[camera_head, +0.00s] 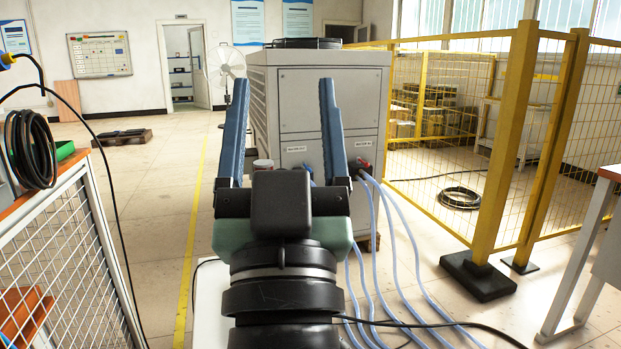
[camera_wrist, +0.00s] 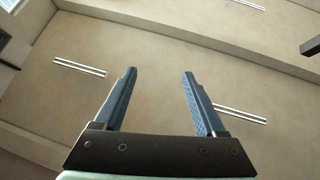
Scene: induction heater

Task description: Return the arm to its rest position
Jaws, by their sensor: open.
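My gripper (camera_head: 284,115) stands in the middle of the head view, with its two blue fingers pointing up and spread well apart. Nothing is between the fingers. In the wrist view my gripper (camera_wrist: 159,75) is also open and empty, facing the ceiling (camera_wrist: 160,40). My arm below it rises from the bottom of the head view and hides part of the floor and of the grey cabinet behind.
A large grey cabinet (camera_head: 318,105) with hoses (camera_head: 378,240) stands straight ahead. A yellow mesh fence (camera_head: 505,140) is on the right. A wire-sided bench (camera_head: 70,245) with coiled black cable (camera_head: 32,150) is on the left. Floor (camera_head: 165,190) between bench and cabinet is mostly clear.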

